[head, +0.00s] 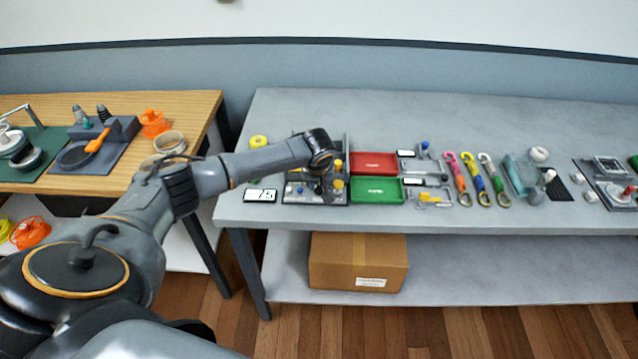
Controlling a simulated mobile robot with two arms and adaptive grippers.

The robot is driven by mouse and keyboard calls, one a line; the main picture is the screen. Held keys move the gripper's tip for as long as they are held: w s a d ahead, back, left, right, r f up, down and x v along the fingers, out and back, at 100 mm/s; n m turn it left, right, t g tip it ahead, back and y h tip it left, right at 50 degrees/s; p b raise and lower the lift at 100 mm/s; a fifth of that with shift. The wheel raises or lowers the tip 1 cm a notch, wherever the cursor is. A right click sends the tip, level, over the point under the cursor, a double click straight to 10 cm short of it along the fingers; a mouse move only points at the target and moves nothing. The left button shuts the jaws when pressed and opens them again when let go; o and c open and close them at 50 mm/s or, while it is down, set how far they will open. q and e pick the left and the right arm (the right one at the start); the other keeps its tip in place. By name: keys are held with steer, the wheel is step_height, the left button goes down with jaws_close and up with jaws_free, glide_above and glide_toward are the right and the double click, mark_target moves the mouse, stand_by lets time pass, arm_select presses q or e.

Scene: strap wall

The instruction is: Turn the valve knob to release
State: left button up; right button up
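A small dark fixture (299,198) with yellow knobs (338,184) stands near the front left of the grey table. Which of its parts is the valve knob I cannot tell at this size. My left arm reaches in over the table, and its gripper (321,187) points down at the fixture among the knobs. The wrist and gripper hide part of the fixture. The fingertips are too small and dark to tell whether they are open, shut or touching a knob. My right gripper is not in view.
A red tray (373,163) and a green tray (377,190) sit just right of the fixture. Several coloured straps (474,178) lie further right. A white label card (260,195) lies left of it. A cardboard box (358,262) is on the lower shelf.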

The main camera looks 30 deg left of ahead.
arm_select(q)
jaws_close()
